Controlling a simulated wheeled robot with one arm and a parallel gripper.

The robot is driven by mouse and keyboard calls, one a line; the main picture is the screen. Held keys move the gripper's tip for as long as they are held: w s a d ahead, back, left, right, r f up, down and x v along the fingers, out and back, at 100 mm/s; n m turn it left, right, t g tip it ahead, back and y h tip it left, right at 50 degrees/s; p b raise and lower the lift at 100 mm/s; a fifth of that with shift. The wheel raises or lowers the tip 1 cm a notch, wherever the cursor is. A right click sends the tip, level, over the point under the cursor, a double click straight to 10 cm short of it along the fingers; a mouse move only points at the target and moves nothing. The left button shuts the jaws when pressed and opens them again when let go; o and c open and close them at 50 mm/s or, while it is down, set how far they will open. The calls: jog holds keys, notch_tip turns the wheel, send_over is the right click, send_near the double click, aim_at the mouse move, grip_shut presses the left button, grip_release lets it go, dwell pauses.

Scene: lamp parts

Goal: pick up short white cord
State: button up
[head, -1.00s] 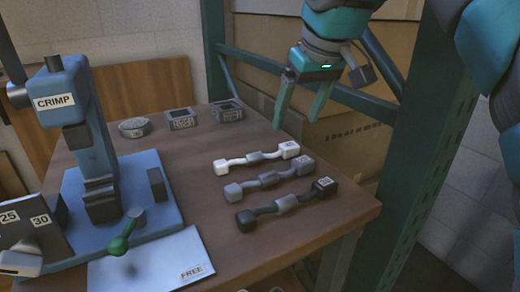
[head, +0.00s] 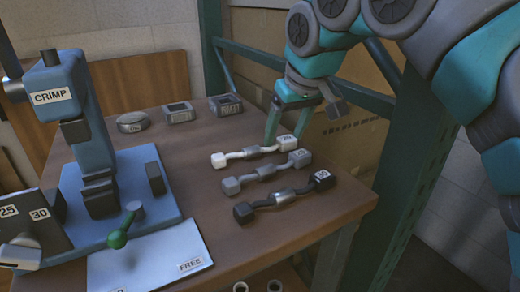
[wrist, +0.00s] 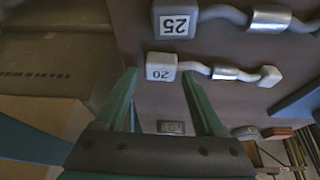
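The short white cord (head: 252,153) lies on the wooden table, the farthest of three cords in a row. In the wrist view the white cord (wrist: 195,67) has an end block labelled 20. My gripper (head: 285,137) is open and empty, with its fingers pointing down at the white cord's right end. In the wrist view my fingers (wrist: 158,80) are apart, with the tips around the level of the labelled block. I cannot tell whether they touch it. A grey cord (head: 262,173), labelled 25 in the wrist view (wrist: 232,14), lies just nearer.
A dark cord (head: 285,197) lies nearest. The blue CRIMP press (head: 95,150) stands at left, with a sheet marked FREE (head: 150,262) in front. Several small grey parts (head: 180,112) sit at the back. A green rack post (head: 405,150) stands right of the table.

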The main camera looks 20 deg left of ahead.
grip_shut()
dwell(0.3)
jog(key=shift+r, duration=0.15)
